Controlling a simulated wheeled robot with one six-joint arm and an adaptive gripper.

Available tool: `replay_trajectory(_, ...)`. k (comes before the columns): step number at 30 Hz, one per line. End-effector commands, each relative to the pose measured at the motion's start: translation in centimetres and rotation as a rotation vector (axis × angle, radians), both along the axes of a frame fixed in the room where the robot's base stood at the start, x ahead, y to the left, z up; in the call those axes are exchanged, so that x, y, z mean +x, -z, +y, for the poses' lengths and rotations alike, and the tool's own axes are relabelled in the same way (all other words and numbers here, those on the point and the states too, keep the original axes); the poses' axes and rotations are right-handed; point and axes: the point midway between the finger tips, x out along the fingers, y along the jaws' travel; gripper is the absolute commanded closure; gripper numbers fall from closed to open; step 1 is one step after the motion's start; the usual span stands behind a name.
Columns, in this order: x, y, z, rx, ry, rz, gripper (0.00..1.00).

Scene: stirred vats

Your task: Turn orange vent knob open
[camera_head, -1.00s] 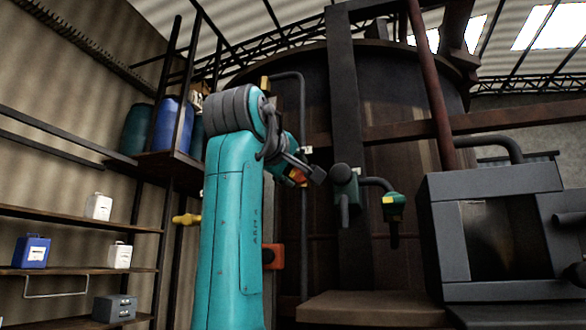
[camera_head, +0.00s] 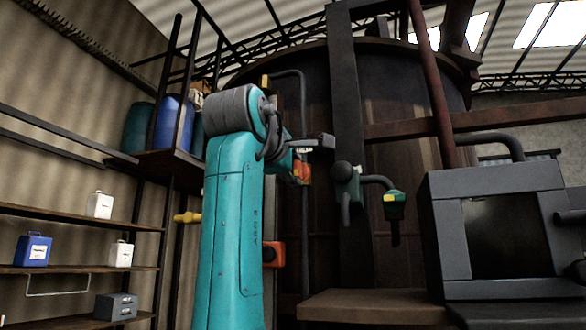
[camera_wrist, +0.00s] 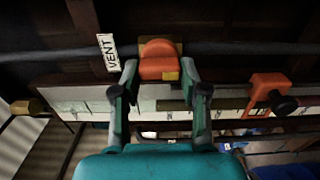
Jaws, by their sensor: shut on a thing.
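The orange vent knob (camera_wrist: 158,60) sits on a dark pipe in the wrist view, beside a white VENT label (camera_wrist: 108,52). My gripper (camera_wrist: 158,70) has one finger on each side of the knob and is shut on it. The knob has a small yellow mark at its lower right edge. In the head view the knob (camera_head: 302,171) shows as a small orange patch by the vertical pipe, just right of my teal arm. My fingers there are mostly hidden by the wrist.
An orange housing with a black knob (camera_head: 271,254) is lower on the vat side; it also shows in the wrist view (camera_wrist: 268,90). A yellow handle (camera_head: 187,218) is left of my arm. A brown ledge (camera_head: 365,305) lies below.

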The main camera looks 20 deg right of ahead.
Motion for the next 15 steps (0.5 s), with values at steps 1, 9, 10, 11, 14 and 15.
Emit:
replay_trajectory(1,0.04,0.09,0.08,-0.003,-0.001,0.005,0.91)
replay_trajectory(9,0.06,0.11,0.08,-0.006,-0.001,0.007,0.91)
replay_trajectory(10,0.06,0.11,0.08,-0.006,-0.001,0.007,0.91)
replay_trajectory(11,0.06,0.11,0.09,-0.006,-0.001,0.008,0.91)
replay_trajectory(14,0.06,0.12,0.09,-0.006,-0.001,0.008,0.44)
replay_trajectory(15,0.06,0.11,0.09,-0.005,-0.001,0.007,0.34)
